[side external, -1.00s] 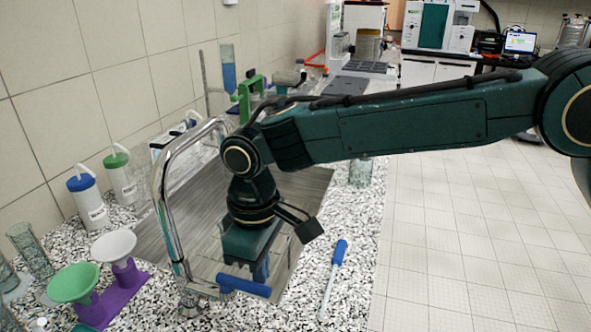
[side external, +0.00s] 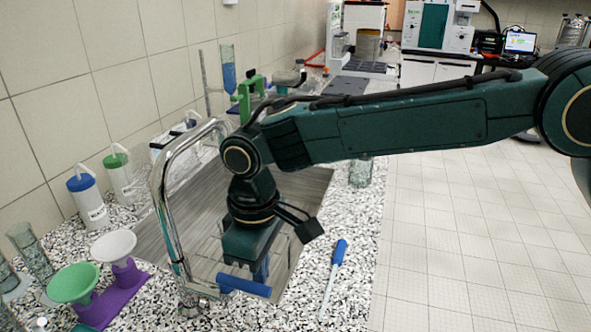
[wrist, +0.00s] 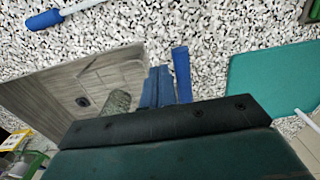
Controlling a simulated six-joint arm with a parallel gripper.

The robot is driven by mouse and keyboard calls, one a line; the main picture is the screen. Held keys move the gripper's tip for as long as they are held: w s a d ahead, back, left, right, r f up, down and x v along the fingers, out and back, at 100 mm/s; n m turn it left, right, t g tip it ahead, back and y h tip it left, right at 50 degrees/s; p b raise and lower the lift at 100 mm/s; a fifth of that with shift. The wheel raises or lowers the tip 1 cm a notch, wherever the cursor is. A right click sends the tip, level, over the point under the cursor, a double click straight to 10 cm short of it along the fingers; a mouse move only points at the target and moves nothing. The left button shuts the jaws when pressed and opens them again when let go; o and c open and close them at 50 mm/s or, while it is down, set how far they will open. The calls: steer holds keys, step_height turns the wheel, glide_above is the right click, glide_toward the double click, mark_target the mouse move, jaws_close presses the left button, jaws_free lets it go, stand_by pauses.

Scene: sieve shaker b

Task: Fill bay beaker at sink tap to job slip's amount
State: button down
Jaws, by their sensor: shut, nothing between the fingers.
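The chrome sink tap (side external: 165,200) arches over the grey sink (side external: 300,187). Its blue lever (side external: 244,286) sticks out over the near end of the sink. My gripper (side external: 261,276) points down just behind the lever, fingers shut and empty; I cannot tell whether they touch it. In the wrist view my blue fingers (wrist: 156,76) are together, with a blue bar (wrist: 181,75), apparently the lever, beside them. A faint clear vessel (side external: 207,248) shows in the sink near the tap; its water level cannot be made out. I see no readable job slip.
A glass beaker (side external: 361,172) stands by the counter's right edge. A blue-handled tool (side external: 334,276) lies right of the sink. Funnels (side external: 74,284) on a purple stand, glass cylinders (side external: 31,252) and wash bottles (side external: 88,200) crowd the left. Speckled counter (side external: 352,232) is clear around the tool.

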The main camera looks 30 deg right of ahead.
steer(key=shift+s+a, duration=0.1)
steer(key=shift+s, duration=0.05)
steer(key=shift+s+a, duration=0.25)
steer(key=shift+a, duration=0.05)
stand_by(0.6)
steer(key=shift+s+a, duration=0.25)
steer(key=shift+a, duration=0.05)
steer(key=r, duration=0.4)
steer(key=shift+w+d+r, duration=0.2)
steer(key=shift+d+r, duration=0.05)
steer(key=shift+d, duration=0.15)
steer(key=s+a, duration=0.3)
steer(key=a, duration=0.3)
steer(key=shift+s+a, duration=0.15)
steer(key=shift+s, duration=0.1)
